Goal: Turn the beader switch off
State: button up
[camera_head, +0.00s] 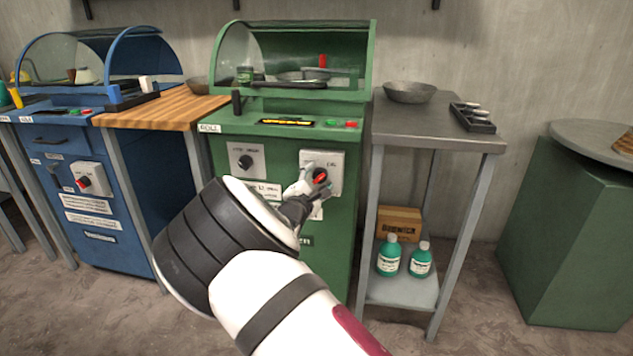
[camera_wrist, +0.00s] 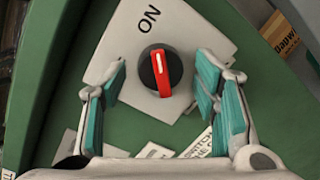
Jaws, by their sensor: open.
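A rotary switch with a red handle (camera_head: 320,176) sits on a light plate (camera_head: 335,160) on the front of the green machine (camera_head: 345,225). In the wrist view the red handle (camera_wrist: 159,66), on a black round base, has a white line, and "ON" is printed on the plate above it. The handle points roughly up in that view, a little right of the "ON" mark. My gripper (camera_head: 306,186) is in front of the plate; in the wrist view its teal-padded fingers (camera_wrist: 161,80) are open on either side of the switch, with gaps on both sides.
A black knob (camera_head: 245,162) is left on the same green front. A blue machine (camera_head: 125,215) with another red switch (camera_head: 84,183) stands at left. A grey table (camera_head: 440,135) with a bowl (camera_head: 409,92) stands at right, with green bottles (camera_head: 389,257) on its lower shelf.

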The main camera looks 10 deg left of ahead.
jog(key=c, duration=1.2)
jog(key=shift+o, duration=0.2)
jog(key=shift+n, duration=0.3)
jog(key=n+p, duration=0.3)
jog(key=shift+n+t, duration=0.3)
jog(key=n+p, duration=0.3)
jog(key=n, duration=0.1)
jog(key=shift+d+f+n+p, duration=0.1)
jog(key=shift+n+p, duration=0.2)
jog(key=shift+n, duration=0.1)
jog(key=n+t+y+p, duration=0.1)
jog(key=n+p, duration=0.1)
jog(key=n, duration=0.3)
jog(key=shift+d+p, duration=0.1)
jog(key=shift+p, duration=0.3)
jog(key=shift+d+f+n+y+p, duration=0.1)
jog(key=shift+n+y+p, duration=0.35)
jog(key=shift+n, duration=0.85)
jog(key=shift+n+y+p, duration=0.15)
jog(key=shift+n+p, duration=0.5)
jog(key=shift+n, duration=0.65)
